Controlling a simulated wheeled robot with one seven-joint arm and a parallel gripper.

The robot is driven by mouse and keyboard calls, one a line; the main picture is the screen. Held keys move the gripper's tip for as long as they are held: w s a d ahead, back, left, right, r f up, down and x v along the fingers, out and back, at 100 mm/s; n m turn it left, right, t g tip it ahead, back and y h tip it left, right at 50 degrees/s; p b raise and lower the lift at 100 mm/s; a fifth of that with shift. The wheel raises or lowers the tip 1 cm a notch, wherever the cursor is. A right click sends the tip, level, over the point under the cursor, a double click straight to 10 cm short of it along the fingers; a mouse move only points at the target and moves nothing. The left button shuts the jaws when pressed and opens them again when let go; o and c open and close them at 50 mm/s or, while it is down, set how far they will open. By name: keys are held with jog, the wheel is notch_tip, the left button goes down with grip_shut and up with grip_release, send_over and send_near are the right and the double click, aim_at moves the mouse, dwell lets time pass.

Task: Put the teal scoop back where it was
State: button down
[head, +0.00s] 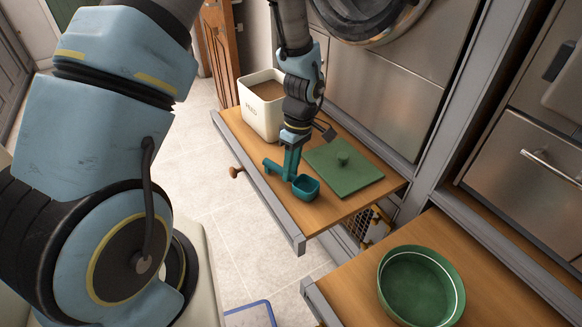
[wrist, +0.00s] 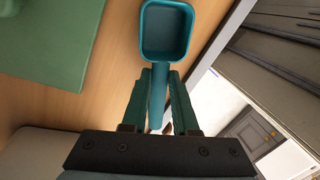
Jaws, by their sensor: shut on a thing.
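The teal scoop (head: 306,188) is at the front part of the wooden pull-out shelf (head: 325,215), its square cup facing up and empty. In the wrist view, the scoop's cup (wrist: 167,32) is at the top and its handle runs down between my fingers. My gripper (head: 291,165) points down and is shut on the handle; its fingertips also show in the wrist view (wrist: 158,78). I cannot tell whether the scoop touches the shelf or is just above it. A cream bin (head: 258,118), lettered and filled with brown feed, stands open behind my gripper.
A green square lid (head: 345,172) with a knob lies on the shelf right of the scoop. A green bowl (head: 388,305) stands on a nearer wooden surface at bottom right. Steel cabinet fronts (head: 385,105) rise behind. The shelf has a raised grey front edge (head: 262,200).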

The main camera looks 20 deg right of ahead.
jog(key=shift+f, duration=0.2)
jog(key=c, duration=0.7)
grip_release()
jog(key=r+b, duration=0.1)
jog(key=r, duration=0.3)
jog(key=d+r+b, duration=0.1)
jog(key=r, duration=0.3)
jog(key=w+d+r, duration=0.1)
jog(key=r, duration=0.3)
jog(key=shift+w+b, duration=0.1)
jog(key=shift+b, duration=0.3)
jog(key=a+r+m+t, duration=0.1)
jog(key=a+m, duration=0.1)
jog(key=a, duration=0.7)
jog(key=a+r+m+t+h, duration=0.1)
jog(key=a+r+m, duration=0.1)
jog(key=a, duration=0.7)
jog(key=a+r+m+h, duration=0.1)
jog(key=a+m, duration=0.3)
jog(key=a, duration=0.5)
jog(key=shift+s+a+r+t, duration=0.15)
jog(key=shift+r+t, duration=0.05)
jog(key=shift+r, duration=0.15)
jog(key=shift+s+a+r+t, duration=0.1)
jog(key=shift+r+t, duration=0.1)
jog(key=shift+r, duration=0.15)
